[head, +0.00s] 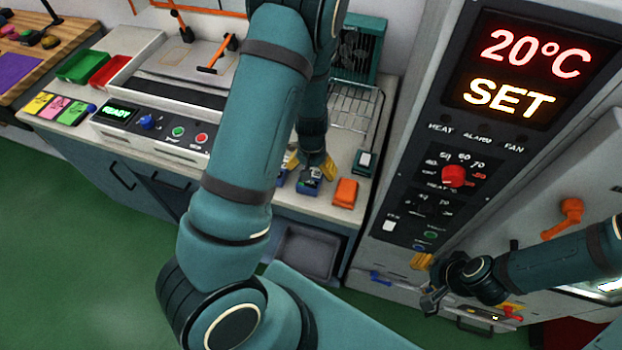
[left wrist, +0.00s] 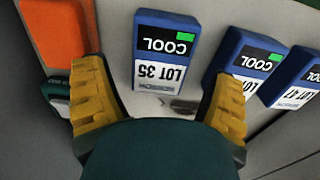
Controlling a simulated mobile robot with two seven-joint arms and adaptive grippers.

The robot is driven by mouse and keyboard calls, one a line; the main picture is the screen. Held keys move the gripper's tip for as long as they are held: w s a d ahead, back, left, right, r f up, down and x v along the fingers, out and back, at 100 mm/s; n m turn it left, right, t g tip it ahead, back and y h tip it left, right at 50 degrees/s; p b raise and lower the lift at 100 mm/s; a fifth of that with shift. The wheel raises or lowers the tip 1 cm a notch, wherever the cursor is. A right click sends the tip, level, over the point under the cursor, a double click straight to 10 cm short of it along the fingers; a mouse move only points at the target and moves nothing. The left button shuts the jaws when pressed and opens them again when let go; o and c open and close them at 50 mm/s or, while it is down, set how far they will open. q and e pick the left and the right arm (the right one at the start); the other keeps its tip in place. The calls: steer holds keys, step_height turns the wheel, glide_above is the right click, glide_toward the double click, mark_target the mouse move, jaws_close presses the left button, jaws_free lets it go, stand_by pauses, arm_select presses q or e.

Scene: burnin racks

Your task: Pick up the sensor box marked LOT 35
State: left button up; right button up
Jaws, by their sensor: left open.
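The blue sensor box marked LOT 35 (left wrist: 165,48) lies on the pale counter in the left wrist view, its label upside down and showing COOL. My left gripper (left wrist: 158,78) is open, with one yellow finger to each side of the box's near end and the box mostly beyond the fingertips. I cannot tell the exact height of the fingers. In the head view the left gripper (head: 310,166) points down at a blue box (head: 309,182) near the counter's front edge. My right gripper (head: 440,284) is by the oven's lower front; its opening is unclear.
Two more blue boxes stand to the right in the left wrist view: a partly covered one (left wrist: 248,62) behind the finger and LOT 47 (left wrist: 294,80). An orange block (head: 345,192) lies close by. A wire rack (head: 355,106) stands behind. The tall oven (head: 428,190) is on the right.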

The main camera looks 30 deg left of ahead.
arm_select(q)
step_height(320, 180, down, 3)
steer(key=shift+a+f+b, duration=0.1)
steer(key=shift+f+b, duration=0.1)
steer(key=shift+b, duration=0.15)
steer(key=c, duration=1.1)
